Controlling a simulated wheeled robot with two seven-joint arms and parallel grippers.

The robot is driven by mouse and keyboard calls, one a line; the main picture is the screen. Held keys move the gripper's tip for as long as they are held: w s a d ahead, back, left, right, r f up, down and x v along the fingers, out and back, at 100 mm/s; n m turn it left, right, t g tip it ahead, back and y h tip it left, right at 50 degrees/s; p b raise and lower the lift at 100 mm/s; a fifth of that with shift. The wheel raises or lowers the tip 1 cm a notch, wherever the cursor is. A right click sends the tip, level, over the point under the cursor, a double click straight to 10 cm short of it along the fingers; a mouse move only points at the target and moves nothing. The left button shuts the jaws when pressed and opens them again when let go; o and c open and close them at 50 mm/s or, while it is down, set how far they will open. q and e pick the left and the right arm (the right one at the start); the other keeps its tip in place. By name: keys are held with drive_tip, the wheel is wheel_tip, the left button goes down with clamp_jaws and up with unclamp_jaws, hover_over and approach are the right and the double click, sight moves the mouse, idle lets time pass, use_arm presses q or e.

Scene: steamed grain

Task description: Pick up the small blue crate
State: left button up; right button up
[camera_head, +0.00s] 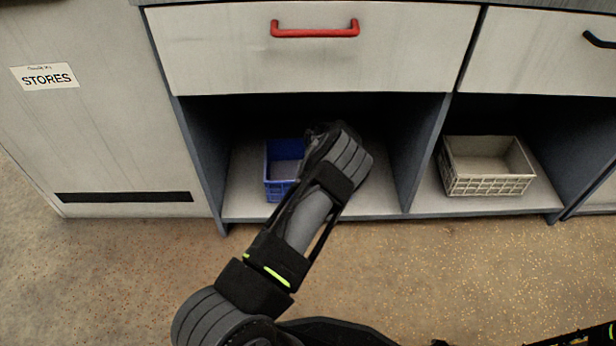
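The small blue crate (280,184) sits on the floor of the left open compartment under the red-handled drawer. Its left side and part of its inside show, and it looks empty there. Its right side is hidden behind my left arm. My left arm reaches up from the bottom into this compartment. The dark end of my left gripper (317,133) is at the crate's right, mostly hidden by the wrist. I cannot see its fingers or whether they touch the crate. Only a piece of my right arm shows at the bottom right corner, without its gripper.
A grey-beige crate (487,186) stands in the right compartment, past a divider (424,150). The drawer (315,50) with a red handle (315,30) overhangs the left compartment. A STORES-labelled panel (110,130) is at the left. The speckled floor in front is clear.

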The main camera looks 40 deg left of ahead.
use_arm(q)
drive_tip(key=shift+f, duration=0.4)
drive_tip(key=shift+c, duration=0.5)
clamp_jaws()
drive_tip(key=shift+r, duration=0.1)
idle(0.9)
